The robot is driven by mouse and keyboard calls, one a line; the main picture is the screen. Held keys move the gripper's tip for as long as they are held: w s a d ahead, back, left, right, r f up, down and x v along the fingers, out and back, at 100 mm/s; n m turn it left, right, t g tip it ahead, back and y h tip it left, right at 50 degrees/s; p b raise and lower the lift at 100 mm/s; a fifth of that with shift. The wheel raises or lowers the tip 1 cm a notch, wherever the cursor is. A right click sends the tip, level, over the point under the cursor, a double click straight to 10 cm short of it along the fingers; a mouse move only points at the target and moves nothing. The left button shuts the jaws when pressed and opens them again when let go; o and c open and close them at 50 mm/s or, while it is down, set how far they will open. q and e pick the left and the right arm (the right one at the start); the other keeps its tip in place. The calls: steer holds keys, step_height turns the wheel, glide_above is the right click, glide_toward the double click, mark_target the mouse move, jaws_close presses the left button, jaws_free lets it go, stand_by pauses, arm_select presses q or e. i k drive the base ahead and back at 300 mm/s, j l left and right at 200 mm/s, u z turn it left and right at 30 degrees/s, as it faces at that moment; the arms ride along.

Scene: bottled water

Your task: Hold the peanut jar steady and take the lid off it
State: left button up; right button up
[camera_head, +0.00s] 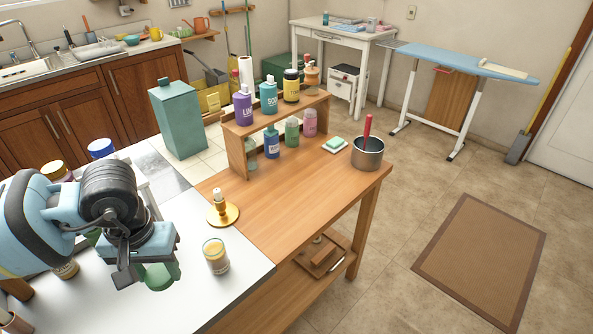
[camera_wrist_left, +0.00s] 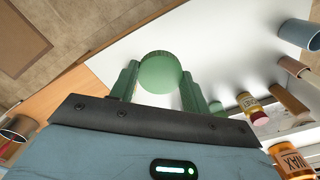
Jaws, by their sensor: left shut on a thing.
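My left gripper (camera_head: 157,272) comes in from the left and points down over the white tabletop. It is shut on a green round thing (camera_head: 160,277), which also shows between the fingers in the left wrist view (camera_wrist_left: 160,73). It looks like a lid, but I cannot tell whether a jar is under it. A small clear jar with tan contents (camera_head: 215,258) stands upright to the right of the gripper, apart from it. It may be the peanut jar; I see no lid on it. My right gripper is not in view.
A brass holder (camera_head: 222,211) stands behind the tan jar. A wooden rack (camera_head: 236,150) with bottles and a metal pot (camera_head: 367,154) stand on the wooden table (camera_head: 290,215). In the left wrist view, orange-labelled jars (camera_wrist_left: 292,158) stand at right. White tabletop around the tan jar is clear.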

mark_target(214, 251)
steer(key=i+l+z, duration=0.25)
steer(key=i+l, duration=0.3)
steer(key=i+j+z, duration=0.1)
steer(key=i, duration=0.25)
steer(key=i+j, duration=0.1)
steer(key=i, duration=0.25)
steer(key=z, duration=0.05)
